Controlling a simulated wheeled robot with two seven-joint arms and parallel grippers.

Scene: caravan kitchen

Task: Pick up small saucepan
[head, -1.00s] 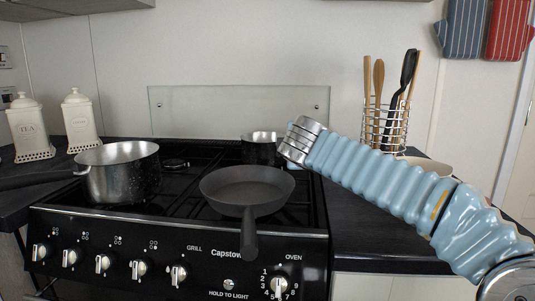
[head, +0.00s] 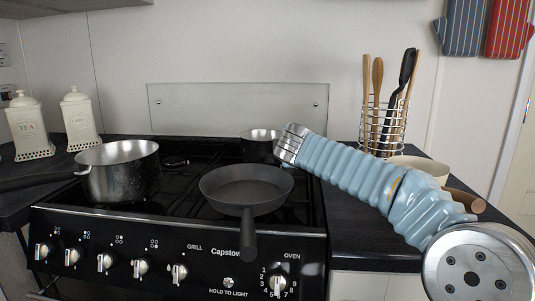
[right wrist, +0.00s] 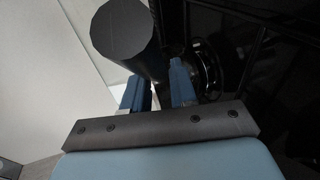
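A small steel saucepan (head: 259,141) stands at the back right of the hob in the head view. Its right side and handle are hidden behind my right arm there. My right gripper is hidden in the head view, at the arm's far end by the saucepan. In the right wrist view my right gripper (right wrist: 160,88) is open, its two blue fingers apart. A thick dark cylinder, seemingly a pan handle (right wrist: 128,38), lies just ahead of the fingertips. I cannot tell if it is between them. My left gripper is not in view.
A dark frying pan (head: 246,188) sits at the front right of the hob, its handle over the front edge. A large saucepan (head: 118,172) stands at left. A utensil rack (head: 384,130) and a pale bowl (head: 425,168) stand on the right worktop. A glass panel (head: 238,108) is behind.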

